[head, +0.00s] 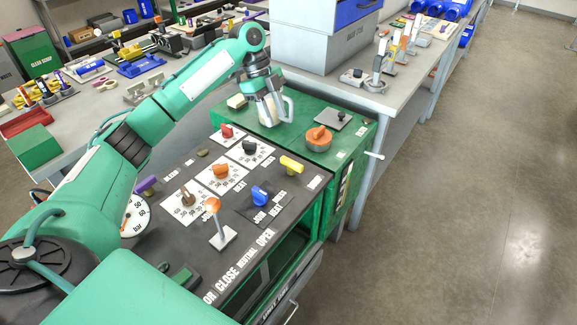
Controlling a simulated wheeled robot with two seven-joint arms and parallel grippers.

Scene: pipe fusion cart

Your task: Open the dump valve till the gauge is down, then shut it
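My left gripper (277,112) hangs fingers-down over the back of the green cart, near a cream block (237,101). Its fingers look spread, with nothing clearly held between them. The round white gauge (135,216), marked bar, is at the panel's left, partly hidden by my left arm; its needle is too small to read. A purple handle (146,185) sits beside the gauge, and a yellow handle (291,165) is at the panel's right. I cannot read which is the dump valve. The gripper is apart from both handles. My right gripper is out of view.
The panel also carries an orange-balled lever (214,206), a blue knob (260,195), an orange knob (221,171), a black knob (249,147) and a red knob (227,131). A larger orange knob (319,136) is behind. Benches flank the cart; floor at right is clear.

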